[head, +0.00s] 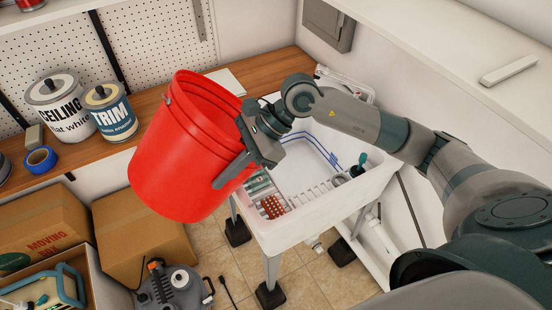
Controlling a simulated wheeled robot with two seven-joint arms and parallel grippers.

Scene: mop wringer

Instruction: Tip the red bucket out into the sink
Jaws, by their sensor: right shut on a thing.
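The red bucket (176,160) is large and hangs in the air to the left of the sink, tilted with its mouth turned up and to the right. My right gripper (236,170) is shut on the bucket's right side near the rim. The inside of the bucket is mostly hidden, so I cannot tell what it holds. The white sink (335,205) stands on grey legs to the right of the bucket, partly behind my right arm. A ribbed ledge and small items lie at its near left side. My left gripper is not in view.
Paint cans (60,107) and blue tape (41,159) sit on the wooden counter (148,102) behind the bucket. Cardboard boxes (140,238) and a grey machine (175,288) stand on the floor below. A white shelf (450,60) runs along the right wall.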

